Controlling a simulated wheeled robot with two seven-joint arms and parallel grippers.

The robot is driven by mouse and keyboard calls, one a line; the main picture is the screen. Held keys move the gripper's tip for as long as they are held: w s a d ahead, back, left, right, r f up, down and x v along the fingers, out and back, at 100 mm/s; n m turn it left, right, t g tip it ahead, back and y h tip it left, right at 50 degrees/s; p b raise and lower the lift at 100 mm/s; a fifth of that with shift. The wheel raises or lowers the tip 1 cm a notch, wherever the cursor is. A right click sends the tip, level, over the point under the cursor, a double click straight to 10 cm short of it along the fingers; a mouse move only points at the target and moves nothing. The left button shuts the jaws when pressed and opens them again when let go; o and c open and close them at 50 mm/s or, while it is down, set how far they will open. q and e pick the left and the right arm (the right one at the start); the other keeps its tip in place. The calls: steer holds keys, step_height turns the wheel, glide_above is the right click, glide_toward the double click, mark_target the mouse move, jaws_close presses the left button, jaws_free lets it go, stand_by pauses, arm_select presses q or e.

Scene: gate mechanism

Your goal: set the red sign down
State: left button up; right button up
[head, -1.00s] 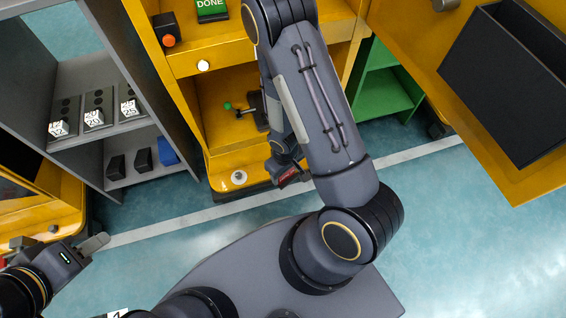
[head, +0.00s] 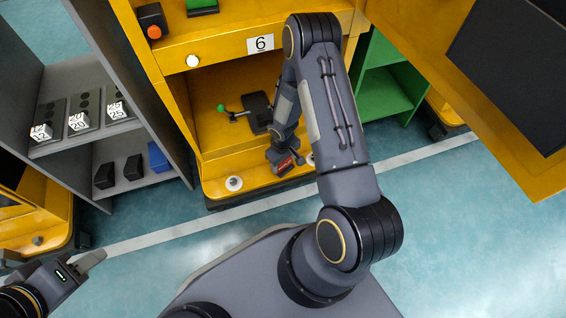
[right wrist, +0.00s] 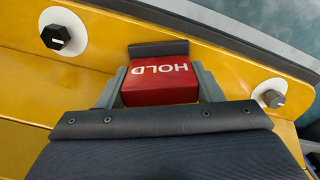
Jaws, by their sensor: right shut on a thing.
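The red sign (right wrist: 160,84), lettered HOLD, sits between the two grey fingers of my right gripper (right wrist: 160,76) in the right wrist view. The fingers are shut on its sides. In the head view the red sign (head: 285,164) is a small red patch at the end of my right arm, over the front ledge (head: 262,182) of the yellow cabinet. I cannot tell whether the sign touches the ledge. My left gripper (head: 90,262) is at the lower left, away from the sign, and its opening is unclear.
White round discs with dark knobs sit on the ledge to the left (right wrist: 63,32) and right (right wrist: 270,94) of the sign. A lever with a green knob (head: 221,107) stands inside the cabinet. A grey shelf (head: 120,150) with blocks is at left. Open floor lies in front.

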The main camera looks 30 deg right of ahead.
steer(key=shift+f, duration=0.2)
steer(key=o, duration=1)
